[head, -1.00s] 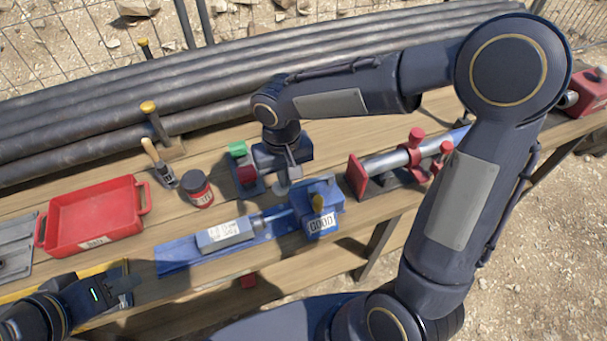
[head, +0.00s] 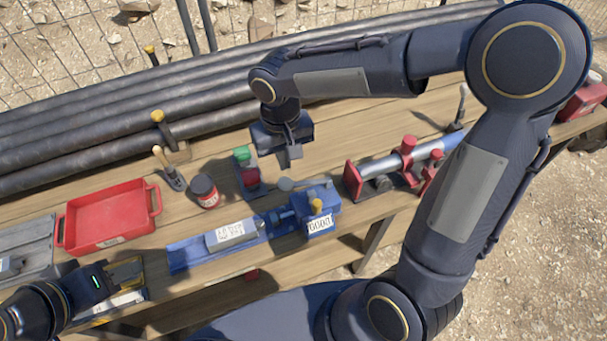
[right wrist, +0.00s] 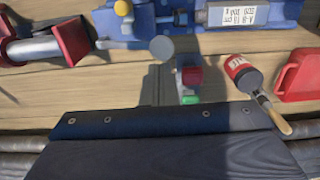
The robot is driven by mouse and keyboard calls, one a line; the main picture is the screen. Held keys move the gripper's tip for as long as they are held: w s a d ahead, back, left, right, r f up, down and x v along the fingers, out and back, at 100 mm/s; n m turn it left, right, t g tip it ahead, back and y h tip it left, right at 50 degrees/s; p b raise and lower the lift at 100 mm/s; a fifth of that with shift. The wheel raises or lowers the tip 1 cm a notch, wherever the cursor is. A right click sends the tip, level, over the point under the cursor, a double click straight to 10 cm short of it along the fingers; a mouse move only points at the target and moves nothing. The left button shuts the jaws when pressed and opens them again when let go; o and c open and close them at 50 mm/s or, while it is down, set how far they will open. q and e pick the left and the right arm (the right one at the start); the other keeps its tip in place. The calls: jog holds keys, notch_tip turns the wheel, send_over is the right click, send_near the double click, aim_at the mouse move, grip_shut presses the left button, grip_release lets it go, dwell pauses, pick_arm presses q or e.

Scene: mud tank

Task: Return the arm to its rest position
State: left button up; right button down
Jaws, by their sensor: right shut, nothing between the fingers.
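My right arm reaches over the workbench (head: 330,185) from the right. Its gripper (head: 284,163) points down above the bench, shut and empty, in the head view. It is above and to the right of a small switch box with green and red parts (head: 246,172). That box also shows in the right wrist view (right wrist: 190,77), just beyond the dark edge of my gripper body. My left gripper (head: 132,272) is low at the left, near the bench's front edge; its fingers are too unclear to judge.
A blue fixture (head: 185,257) holds a labelled grey block (head: 231,235). A red clamp stand with a grey tube (head: 385,168) is to the right. A red tray (head: 108,216), a dark jar (head: 204,191) and a brush (head: 168,168) are left. Long dark pipes (head: 90,137) lie behind.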

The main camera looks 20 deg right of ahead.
jog(key=shift+r+p, duration=0.4)
jog(key=shift+r, duration=0.55)
jog(key=s+d+r+m+t+y, duration=0.1)
jog(key=s+d, duration=0.3)
jog(key=s, duration=0.4)
jog(key=s+d+r+m+t+y, duration=0.1)
jog(key=s+d+r+t+y, duration=0.1)
jog(key=s, duration=0.6)
jog(key=d+r+t, duration=0.1)
jog(key=d+t, duration=0.1)
jog(key=d, duration=0.1)
jog(key=shift+r+t+y, duration=0.25)
jog(key=shift+t+y, duration=0.05)
jog(key=shift+y, duration=0.1)
